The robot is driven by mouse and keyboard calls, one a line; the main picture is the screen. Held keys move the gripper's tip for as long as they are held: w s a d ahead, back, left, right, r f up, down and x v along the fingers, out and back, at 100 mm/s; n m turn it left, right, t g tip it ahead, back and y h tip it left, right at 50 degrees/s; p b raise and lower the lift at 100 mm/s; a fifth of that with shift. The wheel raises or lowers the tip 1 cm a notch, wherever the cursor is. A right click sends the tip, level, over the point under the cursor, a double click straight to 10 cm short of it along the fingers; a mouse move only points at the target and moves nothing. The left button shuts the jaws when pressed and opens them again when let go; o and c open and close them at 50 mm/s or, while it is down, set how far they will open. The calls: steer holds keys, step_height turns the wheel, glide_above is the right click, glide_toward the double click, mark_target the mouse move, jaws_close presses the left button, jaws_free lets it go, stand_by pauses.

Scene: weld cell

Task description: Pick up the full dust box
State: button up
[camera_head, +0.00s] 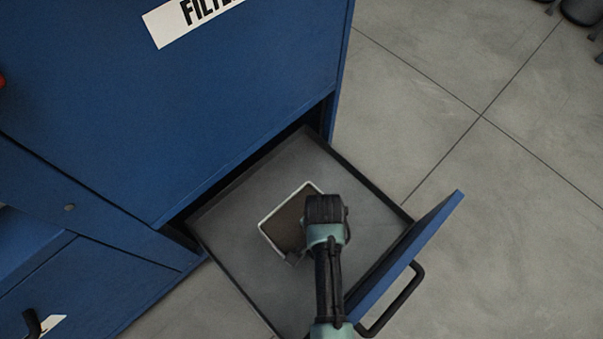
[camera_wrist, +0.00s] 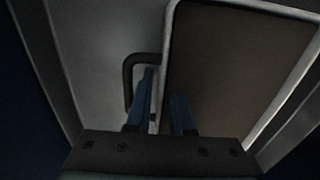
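The dust box (camera_head: 283,222) is a square box with a pale rim and brown fill inside, standing in the open drawer. In the wrist view the box (camera_wrist: 240,70) fills the right half, and a dark loop handle (camera_wrist: 128,80) is on its left side. My gripper (camera_head: 298,252) is over the near right side of the box and hides that part. In the wrist view my gripper (camera_wrist: 164,86) has its two blue fingers apart, one on each side of the box's left wall, by the handle. A gap shows between the fingers; contact is not clear.
The grey drawer (camera_head: 235,220) is pulled out of the blue cabinet (camera_head: 200,110). Its blue front (camera_head: 415,245) with a black handle (camera_head: 395,310) stands to the right of my arm. The concrete floor on the right is clear, with dark objects (camera_head: 583,10) at the far top right.

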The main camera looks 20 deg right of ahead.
steer(key=shift+c, duration=0.3)
jaws_close()
stand_by(1.1)
